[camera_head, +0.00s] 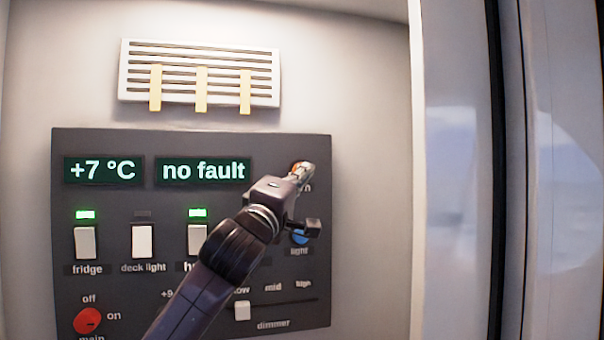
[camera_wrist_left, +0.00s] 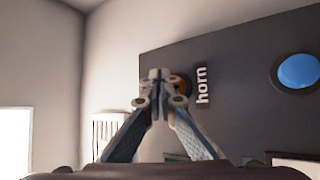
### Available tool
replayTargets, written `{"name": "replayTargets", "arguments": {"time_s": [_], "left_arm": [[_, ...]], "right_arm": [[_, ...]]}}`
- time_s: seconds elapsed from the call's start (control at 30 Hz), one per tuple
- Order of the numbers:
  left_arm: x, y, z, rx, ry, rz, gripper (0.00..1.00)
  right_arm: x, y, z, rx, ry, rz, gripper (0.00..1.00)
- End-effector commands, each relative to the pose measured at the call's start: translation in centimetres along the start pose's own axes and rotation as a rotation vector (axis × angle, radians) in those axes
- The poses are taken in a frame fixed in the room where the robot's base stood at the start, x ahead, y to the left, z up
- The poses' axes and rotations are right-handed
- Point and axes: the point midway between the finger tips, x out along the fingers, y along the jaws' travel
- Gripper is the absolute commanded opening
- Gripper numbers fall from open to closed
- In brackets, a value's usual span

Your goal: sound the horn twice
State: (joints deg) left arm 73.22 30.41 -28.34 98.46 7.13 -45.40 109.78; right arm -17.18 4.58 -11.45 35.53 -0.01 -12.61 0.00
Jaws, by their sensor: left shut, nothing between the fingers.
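The dark control panel (camera_head: 120,245) is on the wall. My left gripper (camera_head: 301,172) is shut and empty, with its fingertips over the horn button at the panel's upper right. The gripper also shows in the left wrist view (camera_wrist_left: 159,78). The horn button is mostly hidden behind the fingertips; an orange-brown part of it (camera_wrist_left: 183,83) shows beside them in the left wrist view. The "horn" label (camera_wrist_left: 202,85) is next to it. I cannot tell whether the fingertips touch or press the button. My right gripper is in neither view.
A blue light button (camera_wrist_left: 298,71) lies below the horn. The fridge switch (camera_head: 86,242), deck light switch (camera_head: 142,240), another switch (camera_head: 197,238), red main knob (camera_head: 88,320) and dimmer slider (camera_head: 242,310) are nearby. A vent (camera_head: 200,75) is above.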

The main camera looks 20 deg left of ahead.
Motion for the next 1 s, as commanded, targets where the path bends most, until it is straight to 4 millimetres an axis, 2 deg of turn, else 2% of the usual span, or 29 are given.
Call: {"name": "replayTargets", "arguments": {"time_s": [0.27, 0.7, 1.0], "left_arm": [[-0.4, 0.2, 0.4, -0.001, -0.002, 0.003, 0.0], [-3.2, 2.3, 2.4, -0.002, -0.001, 0.002, 0.0], [-3.5, 2.6, 2.5, 0.0, 0.0, 0.0, 0.0]], "right_arm": [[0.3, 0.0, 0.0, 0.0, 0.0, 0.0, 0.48], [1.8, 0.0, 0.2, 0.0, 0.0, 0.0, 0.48], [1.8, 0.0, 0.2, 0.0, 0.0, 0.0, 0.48]]}}
